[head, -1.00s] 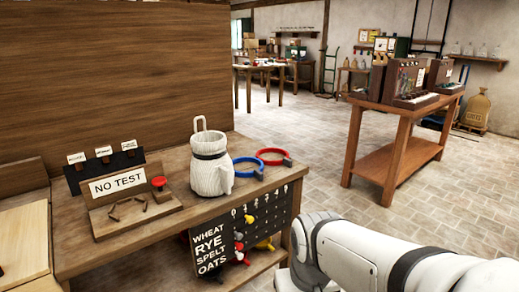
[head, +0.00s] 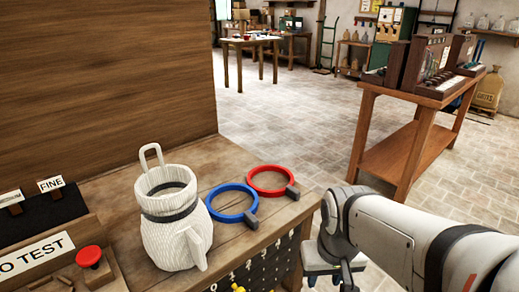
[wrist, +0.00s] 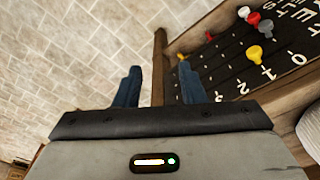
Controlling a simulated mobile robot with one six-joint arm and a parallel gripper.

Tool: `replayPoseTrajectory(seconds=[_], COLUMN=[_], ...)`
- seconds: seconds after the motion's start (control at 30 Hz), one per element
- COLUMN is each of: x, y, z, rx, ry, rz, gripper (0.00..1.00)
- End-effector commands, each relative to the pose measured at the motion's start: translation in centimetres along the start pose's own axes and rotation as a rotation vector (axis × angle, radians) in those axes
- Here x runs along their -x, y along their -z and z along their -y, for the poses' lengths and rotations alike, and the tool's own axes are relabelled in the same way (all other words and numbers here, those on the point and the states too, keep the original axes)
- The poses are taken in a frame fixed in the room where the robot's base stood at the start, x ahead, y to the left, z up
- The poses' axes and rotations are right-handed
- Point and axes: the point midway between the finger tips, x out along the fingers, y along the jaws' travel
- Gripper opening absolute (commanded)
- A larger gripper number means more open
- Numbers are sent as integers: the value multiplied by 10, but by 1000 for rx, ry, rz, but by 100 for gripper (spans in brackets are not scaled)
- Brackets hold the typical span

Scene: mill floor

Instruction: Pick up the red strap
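The red strap (head: 271,180) is a ring with a dark buckle, lying flat on the wooden bench (head: 165,148) near its right edge. A blue strap (head: 231,203) of the same shape lies just left of it, nearer to me. My gripper (wrist: 157,88) is open and empty in the wrist view, its two blue fingers well apart, over the floor beside the bench's side board. In the head view the arm is right of the bench and apart from the red strap. The wrist view does not show the strap.
A white jug-like sack (head: 172,228) with a dark band stands left of the straps. A red button (head: 89,256) and a sign (head: 38,254) are further left. A pegged board (wrist: 245,60) hangs on the bench side. Another wooden table (head: 400,140) stands at right, with open floor between.

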Motion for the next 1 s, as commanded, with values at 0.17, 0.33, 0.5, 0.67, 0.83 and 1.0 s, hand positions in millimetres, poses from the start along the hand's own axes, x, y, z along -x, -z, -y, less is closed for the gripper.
replayPoseTrajectory(seconds=[0.17, 0.33, 0.5, 0.67, 0.83, 1.0], x=[0, 0, -3, -8, -2, 5], y=[0, 0, 16, 77, 160, 222], z=[0, 0, -9, -45, -86, -91], rx=[0, 0, -10, -16, 55, 205], ry=[0, 0, -42, -170, -249, -174], rz=[-1, 0, -54, -269, -586, -853], gripper=[36, 38, 52, 65, 79, 81])
